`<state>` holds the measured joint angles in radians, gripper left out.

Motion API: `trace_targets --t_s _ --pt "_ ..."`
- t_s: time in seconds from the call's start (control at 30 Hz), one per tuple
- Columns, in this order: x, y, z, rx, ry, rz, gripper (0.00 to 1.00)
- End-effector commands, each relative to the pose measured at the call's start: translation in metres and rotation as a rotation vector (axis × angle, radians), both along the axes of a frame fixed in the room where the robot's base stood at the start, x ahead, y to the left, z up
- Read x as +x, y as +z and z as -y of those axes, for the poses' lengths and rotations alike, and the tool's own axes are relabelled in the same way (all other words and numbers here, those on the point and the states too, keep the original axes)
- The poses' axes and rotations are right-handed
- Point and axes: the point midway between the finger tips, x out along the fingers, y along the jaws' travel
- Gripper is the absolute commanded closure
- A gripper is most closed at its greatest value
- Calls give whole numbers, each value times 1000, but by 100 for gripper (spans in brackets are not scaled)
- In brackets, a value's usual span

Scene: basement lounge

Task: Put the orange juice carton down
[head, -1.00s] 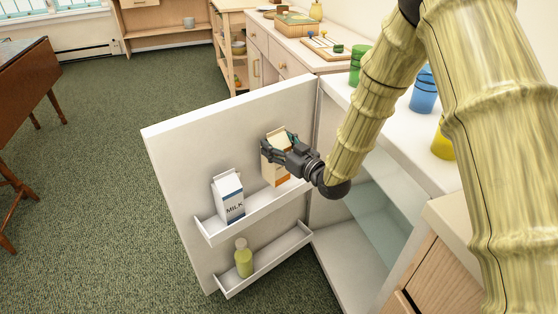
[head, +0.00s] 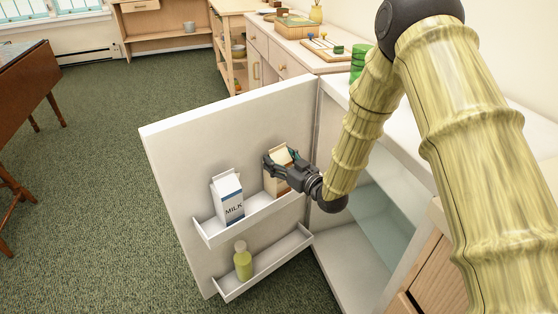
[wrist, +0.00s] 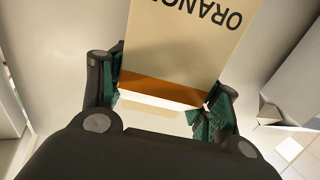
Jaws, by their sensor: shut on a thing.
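The orange juice carton (head: 280,164) is cream with an orange band and stands in the upper shelf of the open fridge door, to the right of the milk carton. In the wrist view the carton (wrist: 185,45) shows upside-down "ORANGE" lettering between the fingers. My gripper (head: 278,163) is shut on it from the right side, with a finger on each side of the carton. The carton's lower part is hidden behind the shelf's front lip (head: 250,218), so I cannot tell whether its base touches the shelf floor.
A blue-and-white milk carton (head: 228,197) stands close on the left in the same shelf. A yellow-green bottle (head: 243,261) stands in the lower door shelf. The white fridge door (head: 180,160) is wide open. Green cups (head: 359,62) stand on top of the fridge.

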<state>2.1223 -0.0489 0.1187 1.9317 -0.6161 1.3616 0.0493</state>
Motion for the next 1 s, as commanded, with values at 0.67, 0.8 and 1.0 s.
trace_targets --t_s 0.67,0.8,1.0 --pt "0 -3 0 0 0 0 17" --pt "0 -1 0 0 0 0 17" --pt "-3 1 4 -1 3 -2 17"
